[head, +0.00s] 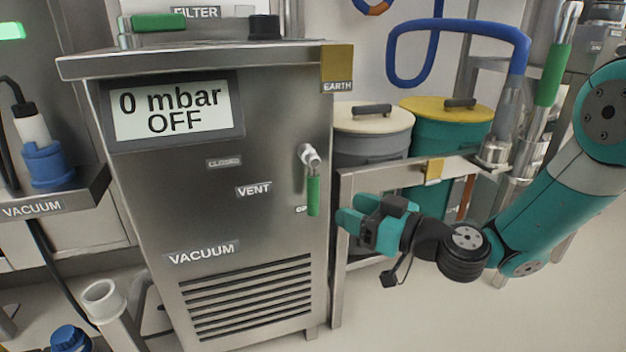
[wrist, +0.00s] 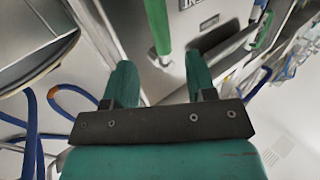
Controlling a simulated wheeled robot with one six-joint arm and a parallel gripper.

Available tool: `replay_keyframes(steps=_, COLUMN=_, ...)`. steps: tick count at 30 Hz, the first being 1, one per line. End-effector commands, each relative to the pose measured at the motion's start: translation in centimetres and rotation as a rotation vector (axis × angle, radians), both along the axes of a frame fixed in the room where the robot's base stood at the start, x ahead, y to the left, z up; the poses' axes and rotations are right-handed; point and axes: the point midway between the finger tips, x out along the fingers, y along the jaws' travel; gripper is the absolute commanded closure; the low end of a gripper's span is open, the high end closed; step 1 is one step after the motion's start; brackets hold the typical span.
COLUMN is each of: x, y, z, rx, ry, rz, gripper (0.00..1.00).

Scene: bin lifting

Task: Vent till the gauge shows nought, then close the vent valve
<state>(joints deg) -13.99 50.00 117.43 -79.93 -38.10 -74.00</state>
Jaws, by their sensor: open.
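The gauge display (head: 171,109) on the steel vacuum unit reads "0 mbar" and "OFF". The vent valve (head: 313,196) has a green lever hanging straight down from its pivot. The lever's lower end is beside a partly hidden label starting with "OP"; the "CLOSED" label (head: 224,162) is up to the left. My gripper (head: 346,226) is open and empty, just right of and slightly below the lever, apart from it in the head view. In the wrist view, a green bar (wrist: 158,28), apparently this lever, lies beyond the gap between my open fingers (wrist: 160,78).
A steel frame (head: 336,255) stands close beside and below my gripper. Behind it are a grey drum (head: 370,145) and a yellow-lidded drum (head: 448,108). A blue hose (head: 437,25) hangs above. A vacuum shelf (head: 50,200) with a blue plug is at left. Floor at lower right is clear.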

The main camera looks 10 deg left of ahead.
Motion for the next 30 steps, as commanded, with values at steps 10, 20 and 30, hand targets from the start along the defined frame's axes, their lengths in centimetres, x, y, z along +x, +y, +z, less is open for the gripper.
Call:
replay_keyframes(steps=10, x=3.0, y=6.7, z=-0.2, rx=0.001, ry=-0.004, rz=0.002, gripper=0.49)
replay_keyframes(steps=20, x=4.1, y=8.6, z=-0.2, rx=0.000, ry=0.000, rz=-0.001, gripper=0.49)
replay_keyframes(steps=30, x=4.1, y=8.6, z=-0.2, rx=0.000, ry=0.001, rz=-0.001, gripper=0.79)
